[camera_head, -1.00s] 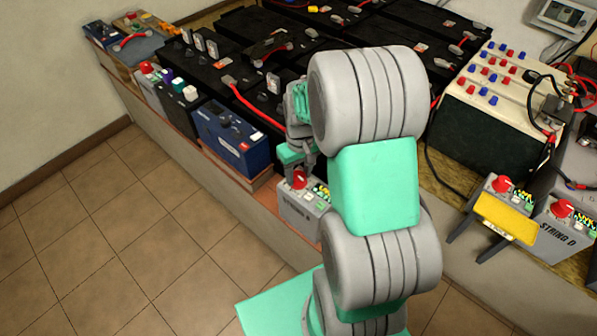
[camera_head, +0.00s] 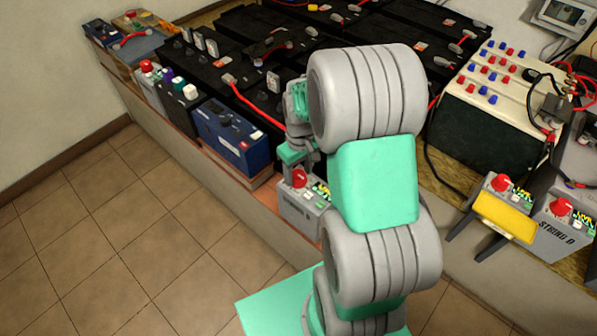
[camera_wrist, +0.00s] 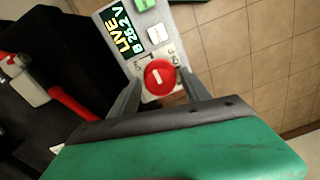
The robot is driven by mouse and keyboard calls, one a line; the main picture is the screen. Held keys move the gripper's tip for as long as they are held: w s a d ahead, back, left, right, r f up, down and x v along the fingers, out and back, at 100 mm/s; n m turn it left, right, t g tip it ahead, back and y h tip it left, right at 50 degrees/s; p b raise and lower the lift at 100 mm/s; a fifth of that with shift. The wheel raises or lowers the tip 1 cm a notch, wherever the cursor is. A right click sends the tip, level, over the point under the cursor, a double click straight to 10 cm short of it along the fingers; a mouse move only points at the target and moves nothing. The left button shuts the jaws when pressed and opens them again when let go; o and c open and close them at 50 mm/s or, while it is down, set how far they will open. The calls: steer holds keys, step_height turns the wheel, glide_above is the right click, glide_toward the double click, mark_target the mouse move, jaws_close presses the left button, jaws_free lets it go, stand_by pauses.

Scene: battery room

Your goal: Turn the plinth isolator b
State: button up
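The plinth isolator B is a grey box (camera_head: 299,218) with a round red knob (camera_head: 299,178), at the front edge of the bench in the head view. In the wrist view its display (camera_wrist: 130,28) reads LIVE and a voltage after a B. The red knob (camera_wrist: 159,79) there has a white mark and small lettering beside it. My gripper (camera_wrist: 160,88) has one finger on each side of the knob, with slim gaps; it looks open around it. In the head view my gripper (camera_head: 300,165) is just above the knob, and my arm hides part of the box.
A blue battery (camera_head: 232,138) stands left of the isolator. At right are a STRING D box (camera_head: 556,236), another red-knobbed unit (camera_head: 500,182) and a yellow plate (camera_head: 505,217). Black batteries with red cables fill the bench behind. The tiled floor (camera_head: 130,230) in front is clear.

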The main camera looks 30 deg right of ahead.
steer(key=shift+o, duration=0.6)
step_height(320, 180, up, 7)
steer(key=shift+d+p, duration=0.1)
steer(key=shift+p, duration=0.2)
steer(key=shift+r, duration=0.4)
steer(key=shift+r, duration=0.25)
step_height(320, 180, up, 12)
steer(key=m+t+p, duration=0.1)
steer(key=t+p, duration=0.1)
steer(key=p, duration=0.4)
glide_above(299, 174)
steer(key=s+a, duration=0.5)
steer(key=a, duration=0.1)
steer(key=s+a+r+m+t+p, duration=0.1)
steer(key=s+a+r+p, duration=0.1)
steer(key=s+a+r, duration=0.2)
steer(key=shift+s+r, duration=0.3)
steer(key=shift+s, duration=0.45)
